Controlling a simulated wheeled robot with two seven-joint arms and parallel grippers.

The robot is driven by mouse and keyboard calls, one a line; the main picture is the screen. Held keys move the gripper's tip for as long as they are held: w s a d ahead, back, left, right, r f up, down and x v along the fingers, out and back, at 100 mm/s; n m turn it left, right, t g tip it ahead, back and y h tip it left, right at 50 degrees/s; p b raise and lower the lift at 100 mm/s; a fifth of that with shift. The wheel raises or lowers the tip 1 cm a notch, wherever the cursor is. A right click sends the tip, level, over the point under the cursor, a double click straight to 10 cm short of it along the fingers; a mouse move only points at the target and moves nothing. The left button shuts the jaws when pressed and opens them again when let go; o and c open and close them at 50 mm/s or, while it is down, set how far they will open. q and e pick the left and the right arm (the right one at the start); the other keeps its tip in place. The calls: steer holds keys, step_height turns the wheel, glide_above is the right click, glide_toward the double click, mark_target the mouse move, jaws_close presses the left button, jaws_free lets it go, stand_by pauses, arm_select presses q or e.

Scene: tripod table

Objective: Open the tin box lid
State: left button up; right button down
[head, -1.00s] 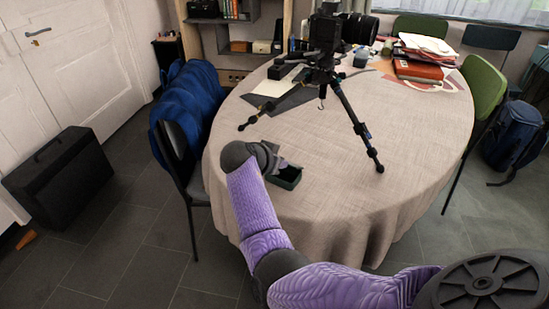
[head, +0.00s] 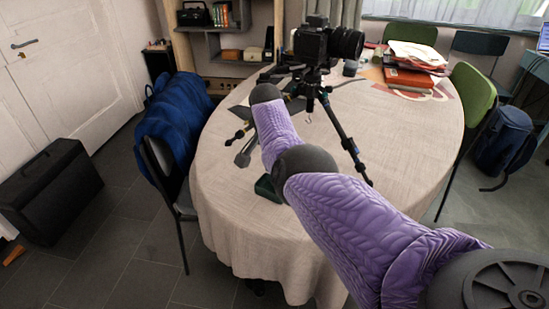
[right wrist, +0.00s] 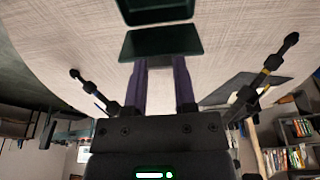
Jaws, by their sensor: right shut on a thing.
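The dark green tin box (right wrist: 158,12) stands on the table, open side showing, at the top of the right wrist view. Its lid (right wrist: 160,42) is a dark green panel just below the box's rim, swung away from the opening toward my gripper. My right gripper (right wrist: 161,66) has its two fingers at the lid's near edge and is shut on the lid. In the head view only a corner of the tin box (head: 267,188) shows; my right arm hides the rest and most of the gripper. My left gripper is in neither view.
A camera on a tripod (head: 318,70) stands behind my right arm, its legs spread on the cloth-covered table (head: 400,140). Red folders and papers (head: 412,65) lie at the back right. The front right of the table is clear. A chair with a blue jacket (head: 172,120) stands at the left.

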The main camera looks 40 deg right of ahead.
stand_by(0.6)
stand_by(0.6)
steer(key=shift+c, duration=2)
jaws_free()
